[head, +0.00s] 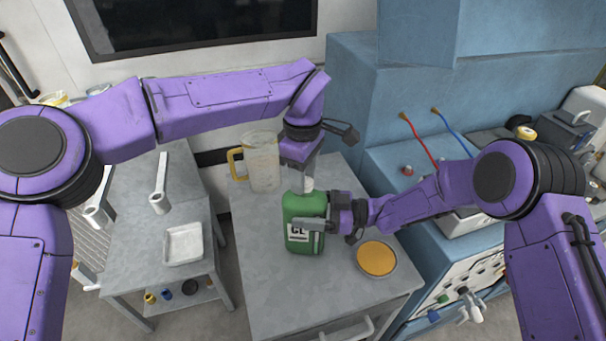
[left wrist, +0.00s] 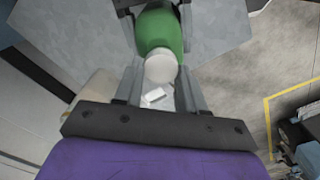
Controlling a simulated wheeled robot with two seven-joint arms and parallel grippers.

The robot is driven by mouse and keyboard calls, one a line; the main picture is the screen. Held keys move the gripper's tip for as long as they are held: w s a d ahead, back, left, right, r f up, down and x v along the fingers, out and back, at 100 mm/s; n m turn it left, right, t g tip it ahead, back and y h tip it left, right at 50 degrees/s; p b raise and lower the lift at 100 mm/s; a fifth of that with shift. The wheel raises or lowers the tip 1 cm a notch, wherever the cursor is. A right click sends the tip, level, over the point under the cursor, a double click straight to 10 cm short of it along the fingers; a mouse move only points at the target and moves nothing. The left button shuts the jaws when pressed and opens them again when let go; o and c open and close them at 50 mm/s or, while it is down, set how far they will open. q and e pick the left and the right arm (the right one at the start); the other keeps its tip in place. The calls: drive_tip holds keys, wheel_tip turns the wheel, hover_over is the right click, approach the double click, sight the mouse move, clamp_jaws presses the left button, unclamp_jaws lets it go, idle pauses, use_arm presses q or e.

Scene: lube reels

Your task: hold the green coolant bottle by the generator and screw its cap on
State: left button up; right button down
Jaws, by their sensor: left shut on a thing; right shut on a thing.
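The green coolant bottle (head: 303,238), with a white label reading "CL", stands upright on the grey cabinet top. My right gripper (head: 318,226) is shut around the bottle's body from the right, one finger across its front above the label. My left gripper (head: 305,184) points down over the top of the bottle and is shut on the white cap (left wrist: 160,67). The left wrist view shows the cap between the two fingers, with the green bottle (left wrist: 160,30) directly beyond it. Whether the cap's threads are engaged is hidden.
A clear jug (head: 264,165) with a yellow handle stands behind the bottle. A round dish with orange contents (head: 377,259) sits to the right. Blue machinery (head: 400,110) stands at right. The cabinet's front is clear.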

use_arm(q)
drive_tip(key=m, duration=0.6)
drive_tip(key=shift+w+d, duration=0.1)
drive_tip(key=m, duration=0.7)
drive_tip(key=shift+d, duration=0.1)
drive_tip(key=o, duration=1)
drive_tip(key=shift+r, duration=0.1)
drive_tip(key=shift+r, duration=2.15)
drive_tip(key=shift+o, duration=0.2)
